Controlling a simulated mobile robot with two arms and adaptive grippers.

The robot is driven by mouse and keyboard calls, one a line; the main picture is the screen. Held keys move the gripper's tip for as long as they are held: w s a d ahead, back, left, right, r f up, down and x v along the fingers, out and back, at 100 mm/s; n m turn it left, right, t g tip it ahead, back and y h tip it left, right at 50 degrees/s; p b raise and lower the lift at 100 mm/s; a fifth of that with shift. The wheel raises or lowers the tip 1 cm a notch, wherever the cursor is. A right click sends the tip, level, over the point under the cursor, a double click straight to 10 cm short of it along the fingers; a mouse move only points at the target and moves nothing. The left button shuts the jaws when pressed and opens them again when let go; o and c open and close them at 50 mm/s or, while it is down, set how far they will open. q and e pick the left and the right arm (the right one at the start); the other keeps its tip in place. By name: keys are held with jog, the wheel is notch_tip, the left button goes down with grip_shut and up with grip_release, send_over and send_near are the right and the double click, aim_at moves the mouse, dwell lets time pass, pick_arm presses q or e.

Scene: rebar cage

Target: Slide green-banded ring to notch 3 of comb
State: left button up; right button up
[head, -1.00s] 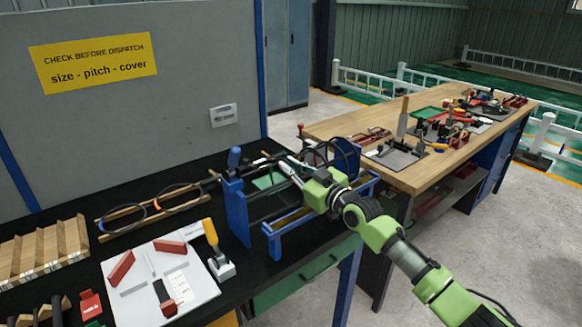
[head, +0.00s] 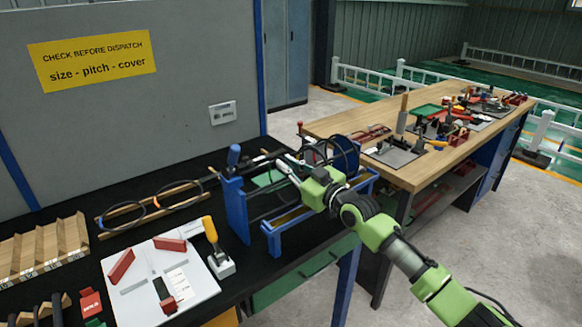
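A blue cage stand (head: 237,210) stands on the black bench, with dark bars running to the right between its end plates. Dark rings show around the bars near the right end plate (head: 346,155). I cannot make out a green band on any of them. My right gripper (head: 284,165) reaches in from the right, with its fingertips among the bars in the middle of the stand. It is too small to tell whether the fingers are shut on a ring. The comb and its notches cannot be made out. My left gripper is not in view.
Two loose rings lie on a wooden rack (head: 155,205) at the left. A white board (head: 190,290) with red blocks and a yellow-handled tool (head: 212,235) sit in front. A wooden workbench (head: 420,175) with tools stands behind at the right.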

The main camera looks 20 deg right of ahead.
jog(key=v, duration=1.2)
dwell(0.4)
